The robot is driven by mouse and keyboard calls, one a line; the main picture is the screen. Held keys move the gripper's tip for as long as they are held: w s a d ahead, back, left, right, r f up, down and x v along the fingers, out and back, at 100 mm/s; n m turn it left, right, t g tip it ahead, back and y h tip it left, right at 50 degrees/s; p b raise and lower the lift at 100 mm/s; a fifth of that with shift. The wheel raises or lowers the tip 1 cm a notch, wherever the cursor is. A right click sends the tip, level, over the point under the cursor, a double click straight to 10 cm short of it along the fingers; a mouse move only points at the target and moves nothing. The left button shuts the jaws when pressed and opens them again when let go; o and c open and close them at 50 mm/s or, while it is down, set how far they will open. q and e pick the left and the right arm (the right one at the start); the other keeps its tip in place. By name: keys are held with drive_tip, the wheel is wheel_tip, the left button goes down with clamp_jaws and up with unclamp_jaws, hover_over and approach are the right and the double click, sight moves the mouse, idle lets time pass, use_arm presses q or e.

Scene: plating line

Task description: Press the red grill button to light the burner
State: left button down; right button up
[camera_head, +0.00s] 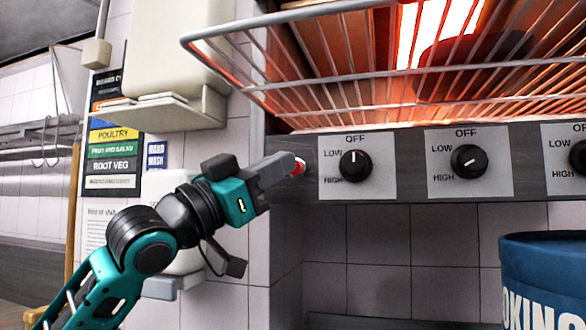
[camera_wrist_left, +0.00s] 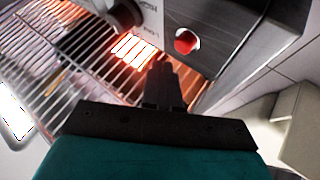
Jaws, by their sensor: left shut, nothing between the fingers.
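The red button (camera_head: 299,167) sits at the left end of the dark control panel (camera_head: 312,134). In the head view my left gripper (camera_head: 292,164) is shut and empty, with its tips at the button and partly covering it. In the left wrist view the red button (camera_wrist_left: 186,41) shows whole, just beyond the shut fingertips (camera_wrist_left: 164,68). I cannot tell whether the tips touch it. The grill (camera_head: 440,70) above the panel glows orange behind its wire rack. My right gripper is in neither view.
Right of the button are black knobs (camera_head: 355,163) on white plates marked LOW, HIGH and OFF. The wire rack (camera_head: 330,75) juts out above my left gripper. A white dispenser (camera_head: 178,50) hangs on the tiled wall. A blue drum (camera_head: 545,270) stands at lower right.

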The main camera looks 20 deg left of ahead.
use_arm(q)
drive_tip(key=shift+s+b, duration=0.3)
drive_tip(key=shift+s, duration=1.8)
